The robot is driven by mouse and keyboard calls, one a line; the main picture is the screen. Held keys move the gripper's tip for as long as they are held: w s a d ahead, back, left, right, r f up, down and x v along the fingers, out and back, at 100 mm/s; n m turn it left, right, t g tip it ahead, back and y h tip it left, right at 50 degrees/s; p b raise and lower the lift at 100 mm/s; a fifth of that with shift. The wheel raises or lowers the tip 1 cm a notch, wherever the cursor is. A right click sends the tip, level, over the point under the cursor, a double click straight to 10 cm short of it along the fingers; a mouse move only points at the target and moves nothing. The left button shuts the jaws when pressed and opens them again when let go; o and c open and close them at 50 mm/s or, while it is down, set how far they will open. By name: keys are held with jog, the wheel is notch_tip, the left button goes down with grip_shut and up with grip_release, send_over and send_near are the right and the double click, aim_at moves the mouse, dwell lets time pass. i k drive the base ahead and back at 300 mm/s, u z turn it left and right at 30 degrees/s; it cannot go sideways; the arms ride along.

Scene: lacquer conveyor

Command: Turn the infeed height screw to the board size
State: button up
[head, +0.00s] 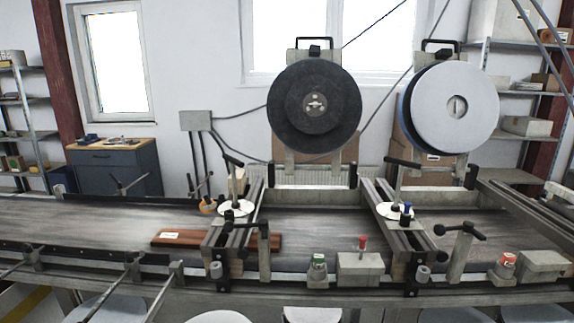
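Two height screws stand on bridges across the conveyor. The left screw (231,182) has a black T-handle at its top and a round white dial (236,208) at its foot. A reddish-brown board (181,239) with a white label lies on the belt, partly under the left bridge (238,222). No marking names the infeed, and the dial readings are too small to read. My gripper is not in view.
A dark wheel (290,115) and a pale wheel (475,110) stand upright behind the belt. The belt (90,220) is clear at far left.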

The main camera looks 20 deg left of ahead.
aim_at(236, 204)
jog(key=z, duration=0.25)
jog(key=k, duration=0.25)
jog(key=u, duration=1.35)
jog(key=i, duration=0.95)
jog(key=u, duration=0.8)
